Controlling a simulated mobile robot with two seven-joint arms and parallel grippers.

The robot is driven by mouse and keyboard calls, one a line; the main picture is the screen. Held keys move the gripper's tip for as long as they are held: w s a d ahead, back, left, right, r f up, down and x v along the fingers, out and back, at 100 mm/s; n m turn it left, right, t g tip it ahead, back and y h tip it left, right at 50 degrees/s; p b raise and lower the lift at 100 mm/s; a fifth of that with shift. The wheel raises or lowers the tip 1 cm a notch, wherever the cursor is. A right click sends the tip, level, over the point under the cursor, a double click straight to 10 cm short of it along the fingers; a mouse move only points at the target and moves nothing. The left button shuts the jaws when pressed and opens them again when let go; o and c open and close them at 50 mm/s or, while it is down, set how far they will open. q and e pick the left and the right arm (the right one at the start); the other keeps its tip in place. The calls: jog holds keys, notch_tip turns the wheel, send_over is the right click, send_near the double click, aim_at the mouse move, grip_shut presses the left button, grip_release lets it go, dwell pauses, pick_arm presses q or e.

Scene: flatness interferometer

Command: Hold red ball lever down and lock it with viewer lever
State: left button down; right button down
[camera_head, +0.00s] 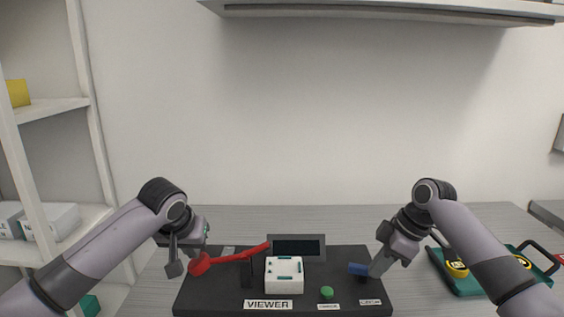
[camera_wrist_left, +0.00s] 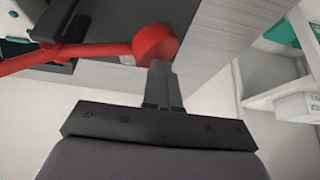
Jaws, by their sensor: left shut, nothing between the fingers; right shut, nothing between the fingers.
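The red ball lever (camera_head: 235,257) slants across the left part of the black device; its red ball end (camera_head: 199,265) is low at the left. My left gripper (camera_head: 174,269) is shut and empty, just left of the ball. In the left wrist view its closed fingertips (camera_wrist_left: 160,68) are right at the edge of the red ball (camera_wrist_left: 153,43); I cannot tell whether they touch. My right gripper (camera_head: 373,272) is shut at a blue handle (camera_head: 358,269) on the device's right side; contact is unclear. I cannot tell for certain which part is the viewer lever.
The black device base (camera_head: 215,298) carries a white box (camera_head: 284,284), a dark display (camera_head: 297,247), a green button (camera_head: 326,292) and a "VIEWER" label (camera_head: 268,304). A green tray (camera_head: 467,285) stands at right. White shelves (camera_head: 45,165) stand at left.

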pick_arm(q)
jog(key=shift+f, duration=0.1)
pick_arm(e)
jog(key=shift+f, duration=1.65)
jog(key=shift+w+d, duration=0.15)
jog(key=shift+d, duration=0.15)
notch_tip(320, 180, up, 7)
dwell(0.5)
pick_arm(q)
jog(key=shift+d+r, duration=0.1)
jog(key=shift+r, duration=0.6)
notch_tip(320, 180, up, 9)
jog(key=shift+f, duration=0.15)
dwell(0.4)
